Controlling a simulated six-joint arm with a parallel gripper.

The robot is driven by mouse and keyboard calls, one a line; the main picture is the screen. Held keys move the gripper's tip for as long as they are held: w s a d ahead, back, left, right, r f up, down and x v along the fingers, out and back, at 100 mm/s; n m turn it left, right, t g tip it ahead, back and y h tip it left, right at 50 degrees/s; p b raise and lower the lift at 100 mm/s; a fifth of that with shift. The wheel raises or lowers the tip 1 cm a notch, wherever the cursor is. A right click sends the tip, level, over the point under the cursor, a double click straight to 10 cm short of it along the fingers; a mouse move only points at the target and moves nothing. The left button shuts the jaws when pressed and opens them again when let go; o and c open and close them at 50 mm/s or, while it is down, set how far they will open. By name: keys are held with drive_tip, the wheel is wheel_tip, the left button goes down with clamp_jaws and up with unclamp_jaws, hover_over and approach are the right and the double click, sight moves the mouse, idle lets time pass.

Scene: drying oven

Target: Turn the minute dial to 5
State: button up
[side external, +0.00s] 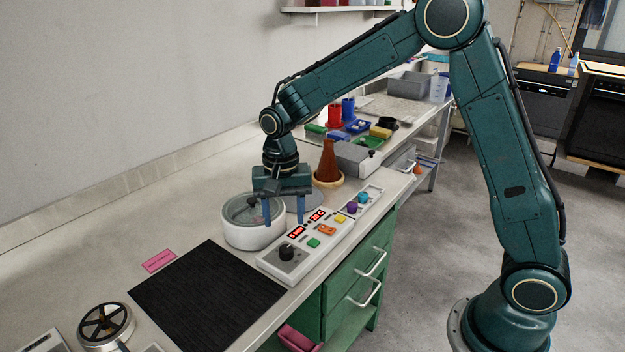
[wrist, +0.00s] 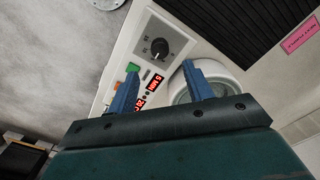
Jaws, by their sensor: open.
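The white control panel (side external: 270,262) lies on the bench and carries a black round dial (side external: 287,252) at its near end. In the wrist view, the dial (wrist: 160,47) has a pale pointer mark and small printed marks around it. Red-lit displays (side external: 297,232) sit behind the dial; one in the wrist view (wrist: 155,83) shows a figure with MIN, too small to read surely. My gripper (side external: 284,217) is open and empty, pointing down between the round white pot and the panel. In the wrist view its fingertips (wrist: 160,70) are apart, and the dial shows beyond them, untouched.
The white pot with a clear lid (side external: 243,222) stands close beside the panel. Green and orange buttons (side external: 314,243) sit near the displays. A black mat (side external: 207,300) lies in front. A brown cone (side external: 328,162) and a grey box (side external: 357,157) stand behind.

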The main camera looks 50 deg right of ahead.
drive_tip(key=shift+r, duration=2.8)
drive_tip(key=s+d+r+n+t, duration=0.35)
drive_tip(key=s+r, duration=0.55)
drive_tip(key=s, duration=0.4)
drive_tip(key=s+n+t, duration=0.2)
drive_tip(key=s+n, duration=0.3)
drive_tip(key=s, duration=0.8)
drive_tip(key=shift+d, duration=0.25)
drive_tip(key=shift+n, duration=0.25)
drive_tip(key=shift+c, duration=0.4)
